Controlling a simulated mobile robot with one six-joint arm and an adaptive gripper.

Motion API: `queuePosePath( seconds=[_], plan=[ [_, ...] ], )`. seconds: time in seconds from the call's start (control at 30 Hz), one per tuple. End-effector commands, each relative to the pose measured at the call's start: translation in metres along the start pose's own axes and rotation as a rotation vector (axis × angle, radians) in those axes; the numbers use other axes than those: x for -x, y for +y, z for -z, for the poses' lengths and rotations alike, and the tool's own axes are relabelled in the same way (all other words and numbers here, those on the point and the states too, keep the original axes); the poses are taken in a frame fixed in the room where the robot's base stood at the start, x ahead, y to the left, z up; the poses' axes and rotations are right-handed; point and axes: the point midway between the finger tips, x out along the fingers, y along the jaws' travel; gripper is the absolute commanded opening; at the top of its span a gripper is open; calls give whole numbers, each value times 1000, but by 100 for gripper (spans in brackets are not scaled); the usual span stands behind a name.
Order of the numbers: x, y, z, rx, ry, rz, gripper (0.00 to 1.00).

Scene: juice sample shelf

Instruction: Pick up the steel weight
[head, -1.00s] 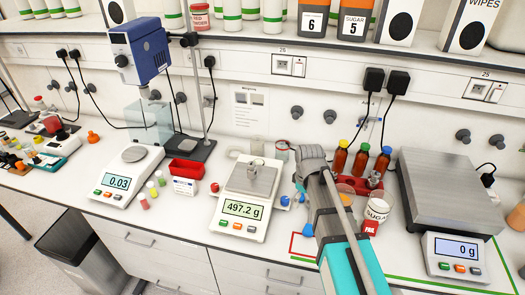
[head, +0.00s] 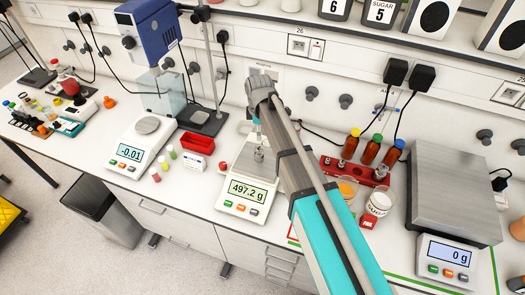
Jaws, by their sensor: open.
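The steel weight (head: 259,154) is a small grey metal piece with a narrower top. It stands on the pan of the middle white balance (head: 247,191), whose display reads 497.2 g. My gripper (head: 256,98) is at the far end of my grey and turquoise arm, beyond the weight and above it in the picture, apart from it. It is open and holds nothing that I can see. Its fingertips are small and partly hidden by the wrist. My arm passes just right of the weight and covers part of the bench behind.
A left balance (head: 138,150) reads -0.01. A red tray (head: 202,142) and small vials stand between the balances. Wall plugs stick out behind.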

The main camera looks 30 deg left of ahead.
Motion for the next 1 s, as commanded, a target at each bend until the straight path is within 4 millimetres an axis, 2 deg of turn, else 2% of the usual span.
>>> queuePosePath(
  seconds=[0.37,1.0],
  plan=[
    [-6,2,-5,-10,0,0,94],
    [-53,2,-6,-12,0,0,94]
  ],
)
